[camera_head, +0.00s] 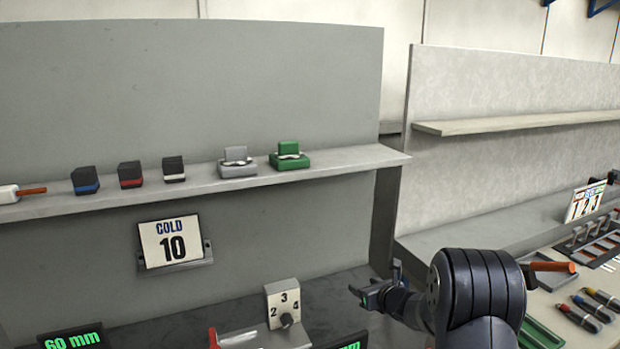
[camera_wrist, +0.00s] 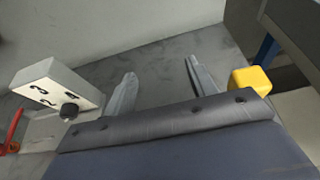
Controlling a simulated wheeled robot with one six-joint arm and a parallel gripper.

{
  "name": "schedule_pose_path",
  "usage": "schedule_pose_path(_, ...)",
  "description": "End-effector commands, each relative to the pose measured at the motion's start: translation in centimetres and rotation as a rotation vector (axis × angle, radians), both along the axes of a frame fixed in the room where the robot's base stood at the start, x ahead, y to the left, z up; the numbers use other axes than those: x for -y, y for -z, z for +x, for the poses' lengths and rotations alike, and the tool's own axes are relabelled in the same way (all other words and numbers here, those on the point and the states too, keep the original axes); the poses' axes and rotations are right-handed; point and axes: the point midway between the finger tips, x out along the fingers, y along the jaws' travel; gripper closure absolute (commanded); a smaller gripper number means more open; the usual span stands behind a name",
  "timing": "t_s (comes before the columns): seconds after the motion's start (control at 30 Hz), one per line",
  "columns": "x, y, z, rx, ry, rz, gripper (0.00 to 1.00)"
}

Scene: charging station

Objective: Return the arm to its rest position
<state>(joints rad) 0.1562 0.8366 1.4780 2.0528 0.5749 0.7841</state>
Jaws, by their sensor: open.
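My gripper (camera_head: 377,284) is at the lower middle-right of the head view, at the end of my dark arm. It is to the right of a dial box (camera_head: 283,303) marked with numbers. In the wrist view its two grey fingers (camera_wrist: 158,88) stand apart with nothing between them, over a grey surface. The dial box also shows at the left of the wrist view (camera_wrist: 60,92), apart from the fingers. A yellow block (camera_wrist: 250,81) is just right of the right finger.
A shelf (camera_head: 210,187) holds dark blocks and grey and green pieces. A "COLD 10" sign (camera_head: 171,241) hangs below it. Displays, one reading "60 mm" (camera_head: 72,340), stand low in front.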

Motion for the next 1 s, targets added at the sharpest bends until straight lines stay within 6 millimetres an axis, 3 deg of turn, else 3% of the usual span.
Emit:
schedule_pose_path(0.03, 0.0, 1.3, 0.0, -0.005, 0.001, 0.002, 0.46)
schedule_pose_path(0.2, 0.0, 4.1, -0.1, -0.004, 0.0, 0.002, 0.46)
schedule_pose_path(0.4, 0.0, 6.0, -0.1, -0.001, -0.001, 0.001, 0.46)
schedule_pose_path(1.0, -0.1, 5.1, -0.5, 0.009, -0.012, -0.008, 0.46)
